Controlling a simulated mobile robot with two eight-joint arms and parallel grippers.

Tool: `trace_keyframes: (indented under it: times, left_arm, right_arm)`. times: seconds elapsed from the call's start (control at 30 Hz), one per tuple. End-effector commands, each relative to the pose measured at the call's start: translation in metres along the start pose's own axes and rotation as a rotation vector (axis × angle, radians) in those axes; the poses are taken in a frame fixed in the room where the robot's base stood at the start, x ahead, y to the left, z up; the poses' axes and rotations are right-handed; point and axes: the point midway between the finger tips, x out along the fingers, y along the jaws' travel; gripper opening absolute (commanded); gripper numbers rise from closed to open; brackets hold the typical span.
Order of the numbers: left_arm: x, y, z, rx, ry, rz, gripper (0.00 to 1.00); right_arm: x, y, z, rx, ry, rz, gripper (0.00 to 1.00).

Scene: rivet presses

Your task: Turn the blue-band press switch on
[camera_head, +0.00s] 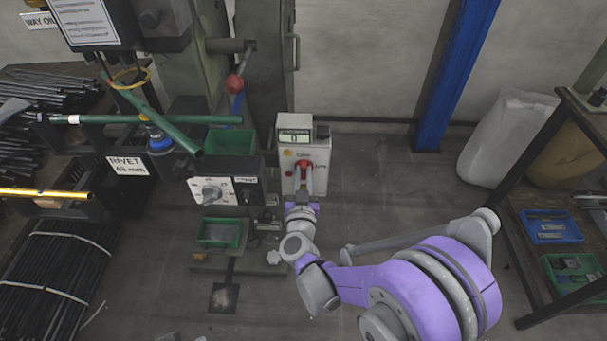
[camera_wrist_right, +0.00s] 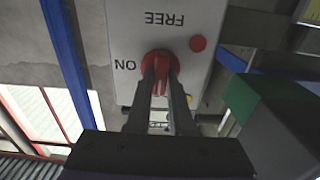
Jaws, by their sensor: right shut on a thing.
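The white switch box (camera_head: 318,152) stands in the middle of the head view, with a small display reading 0 on top. Its red switch knob (camera_head: 303,166) is on the front face. In the right wrist view the red knob (camera_wrist_right: 155,60) sits between the two fingers of my right gripper (camera_wrist_right: 164,85), which is shut on it. The words ON and FREE show upside down on the box face. ON is left of the knob and FREE is above it. The fingers partly hide the knob. My right arm reaches in from the lower right. My left gripper is not in view.
A dial box (camera_head: 212,190) is left of the switch box, with a green tray (camera_head: 218,233) below. Green and yellow rods lie at the left, near a blue-banded part (camera_head: 160,142). A dark rack (camera_head: 545,215) stands at the right. Open floor lies between.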

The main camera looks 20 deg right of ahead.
Motion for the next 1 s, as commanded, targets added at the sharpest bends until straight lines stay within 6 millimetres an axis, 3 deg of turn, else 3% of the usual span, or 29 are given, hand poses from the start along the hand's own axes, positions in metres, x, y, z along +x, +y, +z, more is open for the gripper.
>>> trace_keyframes:
  times: [0.37, 1.0]
  left_arm:
    - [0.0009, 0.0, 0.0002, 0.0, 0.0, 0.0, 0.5]
    - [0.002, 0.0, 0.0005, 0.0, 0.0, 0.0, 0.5]
  right_arm:
    - [-0.0003, 0.0012, 0.0004, 0.202, 0.0, 0.0, 0.0]
    - [-0.0005, 0.0037, 0.0021, 0.806, -0.001, 0.0, 0.0]
